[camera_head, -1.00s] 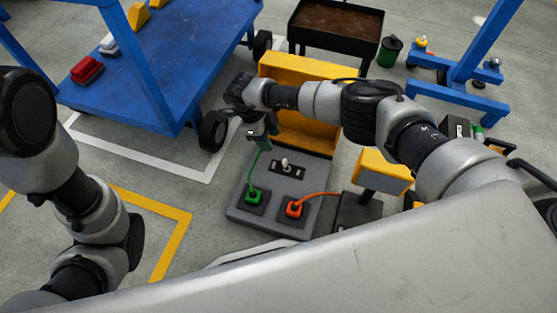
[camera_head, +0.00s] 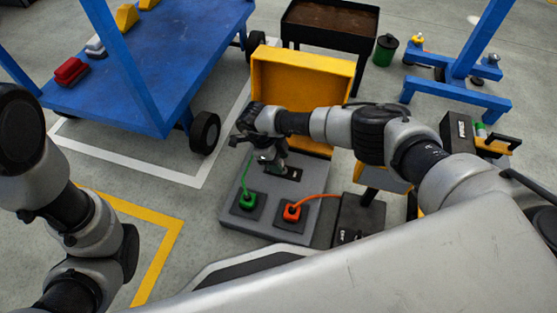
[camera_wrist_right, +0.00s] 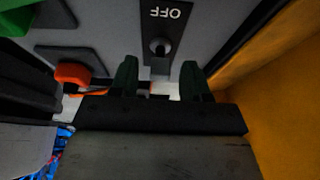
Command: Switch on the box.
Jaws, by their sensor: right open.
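The box is a grey panel (camera_head: 270,194) on the floor with a raised yellow lid (camera_head: 300,76) behind it. A green plug (camera_head: 247,201) and a red plug (camera_head: 292,211) sit on its front part. A small toggle switch (camera_wrist_right: 160,48) stands on a black plate marked OFF in the right wrist view. My left gripper is out of view.
A blue cart (camera_head: 150,75) stands at the back left, and a dark planter (camera_head: 331,22) stands behind the lid. A black unit (camera_head: 358,216) is right of the panel, linked by the red cable. A green bin (camera_head: 386,49) stands farther back.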

